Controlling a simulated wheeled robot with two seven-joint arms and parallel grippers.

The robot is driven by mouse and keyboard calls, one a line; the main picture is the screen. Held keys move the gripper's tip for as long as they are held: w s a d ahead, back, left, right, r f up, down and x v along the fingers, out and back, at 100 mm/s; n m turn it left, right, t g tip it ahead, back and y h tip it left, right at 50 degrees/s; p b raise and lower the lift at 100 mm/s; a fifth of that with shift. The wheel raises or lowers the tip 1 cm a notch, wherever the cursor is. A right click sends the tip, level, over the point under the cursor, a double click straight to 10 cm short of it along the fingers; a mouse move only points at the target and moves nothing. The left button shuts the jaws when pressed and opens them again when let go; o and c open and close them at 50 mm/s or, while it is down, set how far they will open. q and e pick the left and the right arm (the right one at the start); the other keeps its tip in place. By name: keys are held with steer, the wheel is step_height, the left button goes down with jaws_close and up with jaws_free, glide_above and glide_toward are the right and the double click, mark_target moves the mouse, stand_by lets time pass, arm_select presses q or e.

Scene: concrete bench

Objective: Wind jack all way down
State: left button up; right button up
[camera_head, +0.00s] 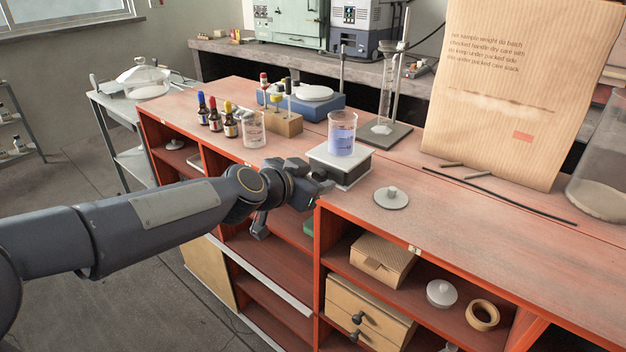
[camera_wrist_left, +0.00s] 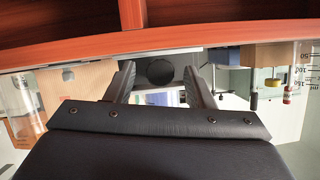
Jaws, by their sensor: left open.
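My left gripper (camera_head: 318,181) is at the jack's front left side. In the left wrist view, which is upside down, its two fingers (camera_wrist_left: 160,78) are open and apart. A dark round knob (camera_wrist_left: 160,70) shows between them, with no clear contact. The jack's mechanism is mostly hidden in the head view. My right gripper is in neither view.
An empty beaker (camera_head: 251,130), dropper bottles (camera_head: 214,118) and a wooden block (camera_head: 280,122) stand left of the jack. A grey lid (camera_head: 391,198) lies close to its right. A stand with a cylinder (camera_head: 384,130) is behind. Open shelves (camera_head: 400,285) lie below the bench edge.

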arm_select(q)
steer(key=c, duration=1)
steer(key=n+b, duration=0.1)
steer(key=n+g+h+b, duration=0.1)
steer(key=b, duration=0.1)
steer(key=n+b, duration=0.1)
steer(key=b, duration=0.1)
steer(key=shift+w+a+f+h, duration=0.15)
steer(key=shift+a+f+h, duration=0.15)
steer(key=shift+h, duration=0.1)
steer(key=shift+r+n+g+b, duration=0.2)
steer(key=shift+n+g+b, duration=0.1)
steer(key=shift+n+b, duration=0.1)
steer(key=shift+d+r, duration=0.1)
steer(key=o, duration=1)
steer(key=v, duration=0.8)
